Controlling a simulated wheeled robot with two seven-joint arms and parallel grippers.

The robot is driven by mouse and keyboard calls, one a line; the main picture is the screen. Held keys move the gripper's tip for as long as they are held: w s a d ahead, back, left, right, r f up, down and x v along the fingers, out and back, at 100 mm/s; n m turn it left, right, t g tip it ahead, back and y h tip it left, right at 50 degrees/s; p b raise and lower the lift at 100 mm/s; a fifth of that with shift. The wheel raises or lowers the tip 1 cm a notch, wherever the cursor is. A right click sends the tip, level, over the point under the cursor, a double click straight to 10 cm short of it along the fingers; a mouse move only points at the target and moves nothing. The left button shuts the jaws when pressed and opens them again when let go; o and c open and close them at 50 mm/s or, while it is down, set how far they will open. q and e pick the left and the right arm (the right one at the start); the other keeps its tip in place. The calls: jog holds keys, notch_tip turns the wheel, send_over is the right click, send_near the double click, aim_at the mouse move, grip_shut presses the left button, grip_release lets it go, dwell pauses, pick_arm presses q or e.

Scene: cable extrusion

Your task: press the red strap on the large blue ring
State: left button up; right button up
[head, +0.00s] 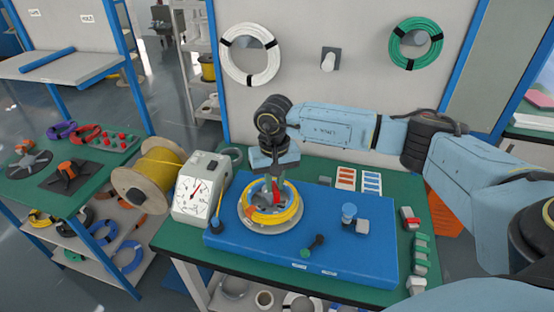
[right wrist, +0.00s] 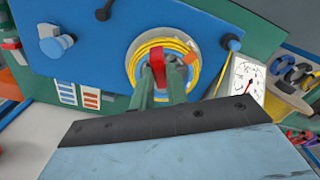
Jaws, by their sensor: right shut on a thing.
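My right gripper (head: 276,182) points down over the turntable (head: 245,222) on the blue board. It is shut on a red strap (head: 278,193), which also shows between the fingers in the right wrist view (right wrist: 158,68). The coil on the turntable, under the gripper, is a yellow ring (head: 288,212); the right wrist view shows it too (right wrist: 142,52). I cannot tell whether the strap touches it. My left gripper is not in view.
A dial gauge (head: 196,190) and a yellow cable spool (head: 150,175) stand left of the blue board (head: 340,256). A blue-topped post (head: 349,212) and a dark green-ended tool (head: 313,245) are on its right half. White (head: 235,68) and green (head: 395,48) rings hang behind.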

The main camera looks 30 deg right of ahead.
jog(key=b, duration=0.4)
send_over(277, 213)
jog(key=shift+f, duration=3.75)
jog(key=shift+f, duration=0.15)
jog(key=shift+f+b, duration=1.4)
jog(key=shift+f+b, duration=0.55)
jog(key=shift+b, duration=0.2)
